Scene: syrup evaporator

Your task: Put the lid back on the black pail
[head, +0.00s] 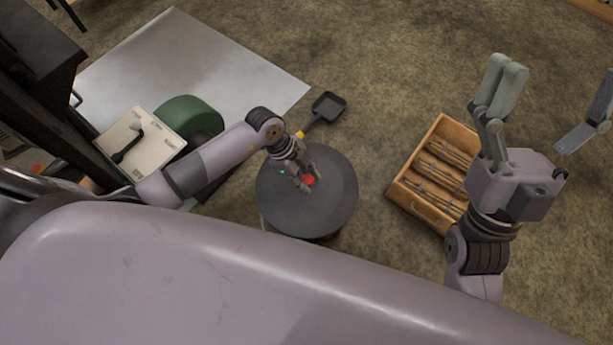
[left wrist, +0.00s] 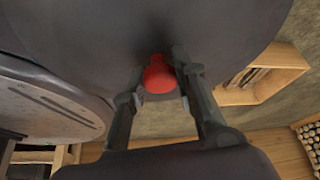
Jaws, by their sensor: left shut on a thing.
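The lid (head: 335,190) is a dark grey disc with a red knob (head: 309,181). My left gripper (head: 304,177) is shut on the knob from above. In the left wrist view, the red knob (left wrist: 159,76) sits between the two fingers (left wrist: 160,68), with the lid (left wrist: 80,35) spread out beyond. The black pail (head: 310,238) shows only as a dark sliver under the lid's near edge; the rest is hidden. I cannot tell whether the lid touches its rim. My right gripper (head: 553,85) is empty, its fingers spread wide.
A wooden crate (head: 412,205) holding bundled sticks stands right of the lid. A black scoop (head: 328,106) lies behind it. A green round object (head: 190,117) and a pale board (head: 122,146) are at left, by a grey sheet (head: 215,70). The floor behind is clear.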

